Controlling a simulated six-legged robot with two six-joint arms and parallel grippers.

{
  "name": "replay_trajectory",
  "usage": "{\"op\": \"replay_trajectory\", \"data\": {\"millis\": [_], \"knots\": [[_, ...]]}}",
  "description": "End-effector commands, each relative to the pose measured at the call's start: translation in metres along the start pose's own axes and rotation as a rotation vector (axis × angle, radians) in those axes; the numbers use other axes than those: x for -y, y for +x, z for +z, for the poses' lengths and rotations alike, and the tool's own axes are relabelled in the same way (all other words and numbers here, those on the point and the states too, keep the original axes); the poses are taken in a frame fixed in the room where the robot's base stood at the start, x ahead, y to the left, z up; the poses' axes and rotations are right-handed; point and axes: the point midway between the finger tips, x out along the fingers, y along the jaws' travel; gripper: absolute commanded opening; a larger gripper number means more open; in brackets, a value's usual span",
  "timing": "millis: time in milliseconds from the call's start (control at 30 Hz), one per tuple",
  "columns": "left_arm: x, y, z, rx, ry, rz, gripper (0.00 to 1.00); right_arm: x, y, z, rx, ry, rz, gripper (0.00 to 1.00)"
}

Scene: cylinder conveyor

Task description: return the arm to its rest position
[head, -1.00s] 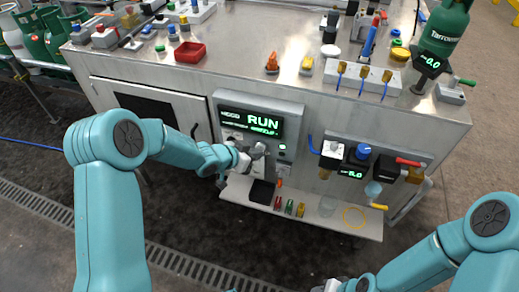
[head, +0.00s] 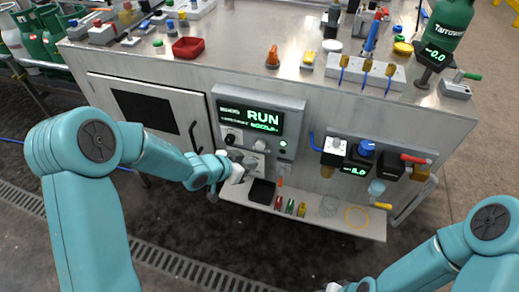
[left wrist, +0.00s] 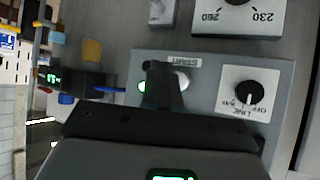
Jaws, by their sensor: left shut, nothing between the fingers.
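My left arm comes in from the left, and its gripper (head: 238,174) is in front of the grey control panel, beside the lower left part of its face. The gripper is shut and empty. In the left wrist view its dark fingers (left wrist: 162,85) are together, overlapping the START button area of the panel (left wrist: 205,103). The panel's screen (head: 250,119) reads RUN in green, and a green light (head: 283,143) is lit. My right arm is at the lower right; only a little of its gripper (head: 340,287) shows at the bottom edge, too little to judge its jaws.
A shelf (head: 335,222) juts out below the panel, with a black tray (head: 262,191) and several small coloured parts. A valve block (head: 361,151) stands out at the right. The bench top carries a red tray (head: 188,48). The floor in front is open.

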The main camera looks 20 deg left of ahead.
Motion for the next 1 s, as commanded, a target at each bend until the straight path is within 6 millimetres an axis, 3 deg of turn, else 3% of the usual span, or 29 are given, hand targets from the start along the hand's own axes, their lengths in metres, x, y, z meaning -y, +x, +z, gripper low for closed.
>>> {"op": "replay_trajectory", "data": {"millis": [200,767,867,1000], "knots": [[-0.008,-0.011,0.008,-0.001,0.0,-0.001,0.0,-0.003,0.008,0.0,0.0,0.0,0.0,0.43],[-0.01,-0.015,0.003,0.002,-0.001,0.003,0.0,0.0,0.001,0.0,0.0,0.0,0.0,0.43],[-0.03,-0.018,0.005,0.051,-0.027,0.052,0.0,0.009,-0.026,0.001,0.0,0.0,0.0,0.43],[-0.103,-0.034,0.071,0.294,-0.309,0.119,0.0,0.025,-0.068,0.001,-0.001,0.0,0.0,0.43]]}}
